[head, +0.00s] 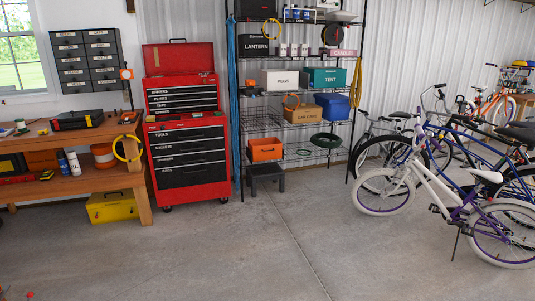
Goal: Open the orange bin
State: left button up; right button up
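Neither of my grippers is in the head view.
A red tool chest (188,160) stands left of the rack (290,118). A wooden workbench (60,140) with a yellow toolbox (112,207) under it is at the left. Several bicycles (385,190) stand at the right. The concrete floor (260,245) in front is clear.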

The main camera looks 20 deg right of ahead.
aim_at(269, 148)
jog(key=i+z, duration=0.1)
jog(key=z, duration=0.3)
jog(key=i+l, duration=0.1)
jog(key=i, duration=5.4)
